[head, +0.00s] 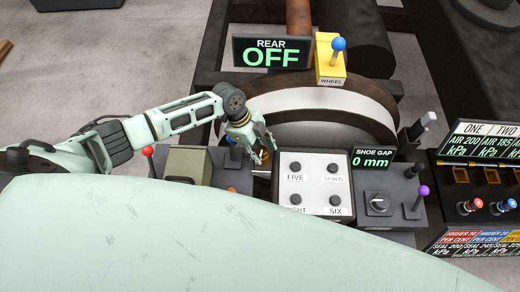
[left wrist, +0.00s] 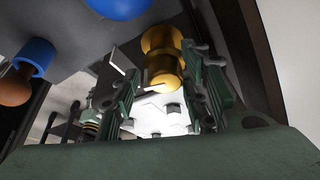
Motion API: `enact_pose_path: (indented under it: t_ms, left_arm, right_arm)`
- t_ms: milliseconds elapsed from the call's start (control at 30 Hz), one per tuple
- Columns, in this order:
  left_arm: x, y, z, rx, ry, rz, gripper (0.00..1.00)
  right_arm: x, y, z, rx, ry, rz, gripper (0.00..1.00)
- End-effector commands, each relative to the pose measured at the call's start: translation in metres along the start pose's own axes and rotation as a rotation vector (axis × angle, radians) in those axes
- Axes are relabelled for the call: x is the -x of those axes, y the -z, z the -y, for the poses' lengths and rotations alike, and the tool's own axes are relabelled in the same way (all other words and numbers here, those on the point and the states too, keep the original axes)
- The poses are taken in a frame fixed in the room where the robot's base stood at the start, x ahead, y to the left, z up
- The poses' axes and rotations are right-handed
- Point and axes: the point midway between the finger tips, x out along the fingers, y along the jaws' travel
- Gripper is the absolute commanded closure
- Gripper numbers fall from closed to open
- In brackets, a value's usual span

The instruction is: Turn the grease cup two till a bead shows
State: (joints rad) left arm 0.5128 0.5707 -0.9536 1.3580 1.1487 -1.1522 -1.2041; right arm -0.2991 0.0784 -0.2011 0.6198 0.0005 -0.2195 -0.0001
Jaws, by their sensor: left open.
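A brass grease cup (left wrist: 163,65) with a rounded, stepped body shows in the left wrist view between my left gripper's fingers. No number is readable on it, and I cannot see a bead. My left gripper (left wrist: 160,85) is open, with one finger on each side of the cup; I cannot tell whether either touches it. In the head view, my left gripper (head: 262,146) points down just left of the white button panel, and only a bit of brass (head: 265,156) shows by its fingers. My right gripper is not in view.
The white panel (head: 313,182) has several dark knobs. A display (head: 272,52) reads REAR OFF; another (head: 373,159) reads SHOE GAP 0 mm. A red-knobbed lever (head: 148,151) and an olive box (head: 189,163) stand left of the gripper. A large wheel (head: 320,101) is behind.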

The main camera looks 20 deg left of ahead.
Motion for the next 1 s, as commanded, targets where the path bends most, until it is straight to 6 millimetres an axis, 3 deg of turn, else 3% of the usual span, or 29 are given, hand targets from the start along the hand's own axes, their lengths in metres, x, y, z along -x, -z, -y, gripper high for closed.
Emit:
enact_pose_path:
  t_ms: [500,933,1000]
  left_arm:
    - [0.078,0.033,-0.001,-0.002,0.001,0.000,0.58]
    - [0.090,0.039,-0.001,0.000,-0.001,0.000,0.58]
    - [0.089,0.039,-0.002,0.001,-0.001,-0.001,0.58]
  right_arm:
    - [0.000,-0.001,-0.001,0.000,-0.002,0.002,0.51]
    - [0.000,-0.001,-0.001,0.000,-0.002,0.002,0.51]
    - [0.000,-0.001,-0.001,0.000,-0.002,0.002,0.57]
